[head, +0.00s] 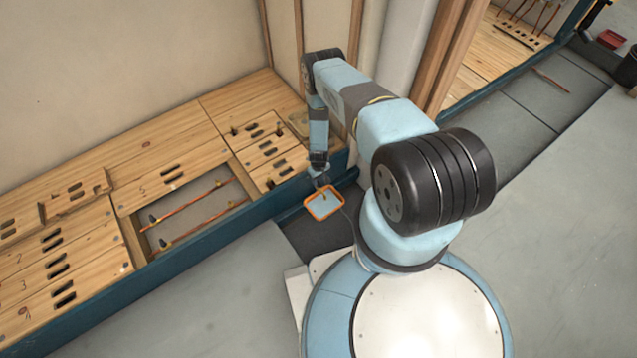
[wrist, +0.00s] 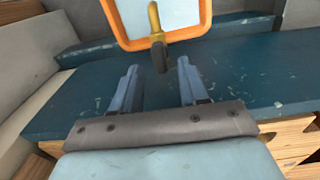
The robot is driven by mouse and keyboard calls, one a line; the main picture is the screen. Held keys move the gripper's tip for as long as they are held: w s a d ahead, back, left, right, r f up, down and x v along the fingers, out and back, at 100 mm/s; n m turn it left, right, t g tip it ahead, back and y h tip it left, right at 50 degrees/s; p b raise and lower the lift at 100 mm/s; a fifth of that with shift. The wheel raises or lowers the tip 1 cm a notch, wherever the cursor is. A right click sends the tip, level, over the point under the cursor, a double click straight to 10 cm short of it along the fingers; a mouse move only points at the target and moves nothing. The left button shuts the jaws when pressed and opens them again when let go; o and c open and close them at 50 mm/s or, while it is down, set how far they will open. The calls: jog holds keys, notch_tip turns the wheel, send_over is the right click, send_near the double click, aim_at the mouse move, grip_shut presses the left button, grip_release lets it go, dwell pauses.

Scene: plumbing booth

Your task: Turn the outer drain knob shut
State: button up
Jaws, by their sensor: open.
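In the wrist view a small brass-coloured stem with a dark end (wrist: 157,38) stands in front of my gripper (wrist: 158,65); it looks like the drain knob, but I cannot tell if it is the outer one. Its dark lower end shows near the gap between my two fingertips, and I see no contact. The fingers are apart and hold nothing. Behind the stem is an orange-rimmed tray (wrist: 117,32). In the head view the tray (head: 311,216) lies just below my gripper (head: 322,184), with a small yellowish piece showing over it. The knob's turn angle is unclear.
A blue ledge (wrist: 70,100) runs below my gripper. Wooden floor panels (head: 150,150) with slots lie to the left. An open recess (head: 205,222) there holds two copper pipes with dark fittings. Wooden wall posts (head: 440,60) stand behind my arm. Grey floor is clear in front.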

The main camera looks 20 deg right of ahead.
aim_at(319, 184)
jog(key=shift+f, duration=1.6)
grip_shut()
jog(key=shift+a, duration=0.15)
